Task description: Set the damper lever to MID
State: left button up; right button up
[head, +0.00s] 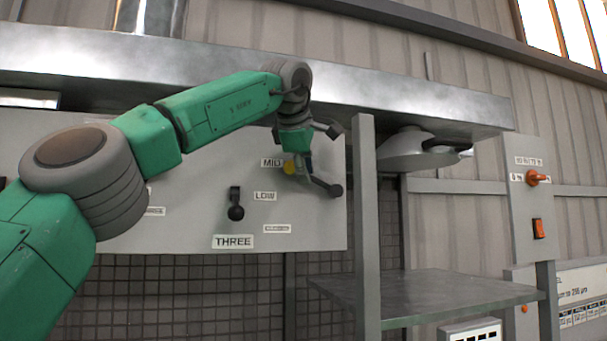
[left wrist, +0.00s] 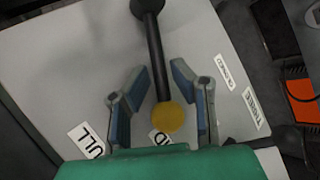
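The damper lever has a dark shaft with a black ball (left wrist: 150,6) at one end and a round yellow end (left wrist: 168,117) at the other. In the head view the yellow end (head: 290,167) is beside the MID label (head: 272,162), and part of the lever is hidden by my gripper. In the left wrist view the yellow end partly covers the MID label (left wrist: 160,137). My left gripper (head: 312,160) is at the panel over the lever. Its fingers (left wrist: 160,90) are apart, one on each side of the shaft, with visible gaps. My right gripper is out of view.
The grey panel (head: 190,215) also carries a LOW label (head: 265,196), a THREE label (head: 233,241) and a small dark lever (head: 235,205). A grey post (head: 366,230) and a shelf (head: 440,290) stand close on the right. An orange switch (head: 538,228) is farther right.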

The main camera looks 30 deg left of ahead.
pick_arm(q)
jog(key=v, duration=1.2)
jog(key=shift+w+a, duration=0.1)
jog(key=shift+a, duration=0.05)
